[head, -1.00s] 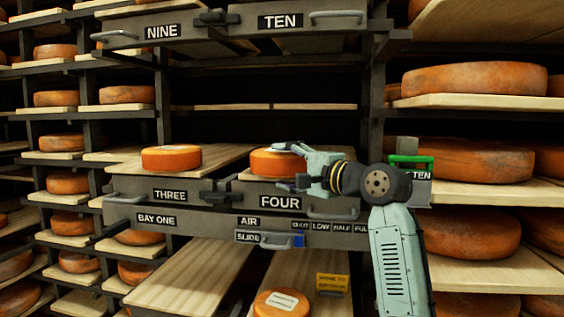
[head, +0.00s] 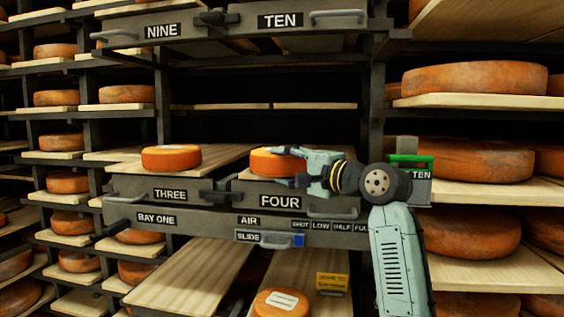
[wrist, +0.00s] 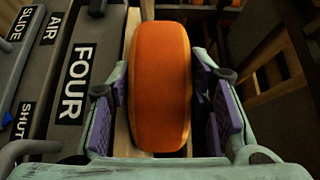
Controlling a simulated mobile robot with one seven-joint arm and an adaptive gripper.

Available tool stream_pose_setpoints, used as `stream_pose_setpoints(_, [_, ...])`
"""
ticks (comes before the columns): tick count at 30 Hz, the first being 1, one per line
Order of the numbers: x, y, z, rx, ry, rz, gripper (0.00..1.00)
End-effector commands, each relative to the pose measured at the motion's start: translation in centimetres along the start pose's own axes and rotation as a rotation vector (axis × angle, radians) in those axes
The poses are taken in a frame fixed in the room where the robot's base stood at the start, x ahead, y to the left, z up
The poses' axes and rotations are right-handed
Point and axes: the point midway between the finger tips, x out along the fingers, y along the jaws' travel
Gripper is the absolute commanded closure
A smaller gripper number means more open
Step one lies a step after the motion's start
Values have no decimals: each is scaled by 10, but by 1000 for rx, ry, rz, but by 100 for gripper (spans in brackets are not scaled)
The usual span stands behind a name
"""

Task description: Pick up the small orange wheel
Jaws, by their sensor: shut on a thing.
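A small orange wheel (head: 270,161) lies flat on the wooden board behind the label FOUR in the head view. My gripper (head: 288,166) is around it from the right, one finger on the far side and one on the near side. In the wrist view the orange wheel (wrist: 161,85) fills the space between the purple finger pads of my gripper (wrist: 162,110). The pads are shut on its two sides. In the head view my fingers hide part of its right side. The wheel appears still at board level; I cannot tell whether it touches the board.
Another orange wheel (head: 171,157) sits on the board behind THREE. A labelled wheel (head: 281,303) lies on the lower board. A handle (head: 334,213) sticks out below FOUR. Racks with large wheels (head: 474,78) stand at the right. A dark shelf gap lies above.

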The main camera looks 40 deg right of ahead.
Motion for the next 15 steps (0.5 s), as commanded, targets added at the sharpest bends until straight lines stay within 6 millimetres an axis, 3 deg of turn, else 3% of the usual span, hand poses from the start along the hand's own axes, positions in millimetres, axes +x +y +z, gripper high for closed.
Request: stream_pose_setpoints(15, [-1,-8,1,-4,0,-7,100])
